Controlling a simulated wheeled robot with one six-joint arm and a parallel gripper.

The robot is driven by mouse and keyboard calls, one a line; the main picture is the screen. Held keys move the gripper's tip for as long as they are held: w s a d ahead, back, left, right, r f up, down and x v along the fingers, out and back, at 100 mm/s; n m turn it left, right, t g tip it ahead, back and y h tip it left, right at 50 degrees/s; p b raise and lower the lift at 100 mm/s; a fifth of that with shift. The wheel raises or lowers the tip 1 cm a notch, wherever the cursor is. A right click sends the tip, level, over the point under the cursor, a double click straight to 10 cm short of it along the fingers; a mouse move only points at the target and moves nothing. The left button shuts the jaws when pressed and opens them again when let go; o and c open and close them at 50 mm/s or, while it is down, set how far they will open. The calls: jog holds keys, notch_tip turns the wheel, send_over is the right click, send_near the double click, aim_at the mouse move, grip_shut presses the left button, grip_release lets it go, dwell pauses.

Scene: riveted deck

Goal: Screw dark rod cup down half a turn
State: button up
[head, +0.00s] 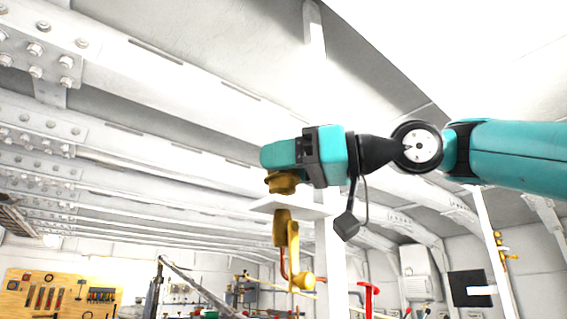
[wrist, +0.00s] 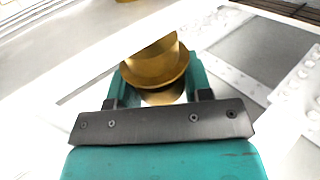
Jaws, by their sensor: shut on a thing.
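A brass-coloured round cup (head: 282,183) sits just above a white plate (head: 262,204) in the head view. In the wrist view the cup (wrist: 156,66) shows a wide flange and a raised upper part. It looks brass rather than dark, and I cannot make out a dark rod. My gripper (head: 279,172) is above the plate, with its teal fingers on both sides of the cup. In the wrist view my gripper (wrist: 158,84) is shut on the cup. The cup's underside and any thread are hidden.
Below the plate hangs a brass fitting (head: 281,228) with a round knob (head: 307,281). A white post (head: 329,250) stands right beside the plate. A red T-handle (head: 368,292) is lower right. A tool board (head: 60,293) is far left. The air left of my gripper is free.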

jog(key=shift+f+m+t+b, duration=0.15)
jog(key=shift+m+t+b, duration=0.2)
jog(key=shift+b, duration=0.2)
jog(key=m+t+h+b, duration=0.1)
jog(key=t+b, duration=0.1)
jog(key=shift+s+f+m+t+h+b, duration=0.1)
jog(key=shift+m+t+h+b, duration=0.25)
jog(key=shift+h, duration=0.05)
jog(key=m+t+h+b, duration=0.1)
jog(key=t, duration=0.1)
jog(key=m+t+h+b, duration=0.2)
jog(key=shift+a+m+h, duration=0.2)
jog(key=shift+m+h, duration=0.1)
jog(key=m+t+h, duration=0.2)
jog(key=h, duration=0.1)
jog(key=shift+r+p, duration=0.4)
jog(key=shift+d+m+t+h+p, duration=0.2)
jog(key=shift+m+t+h+p, duration=0.6)
jog(key=shift+m+h+p, duration=0.55)
jog(key=shift+d+h, duration=0.1)
jog(key=shift+h, duration=0.55)
jog(key=o, duration=0.9)
jog(key=shift+f, duration=0.1)
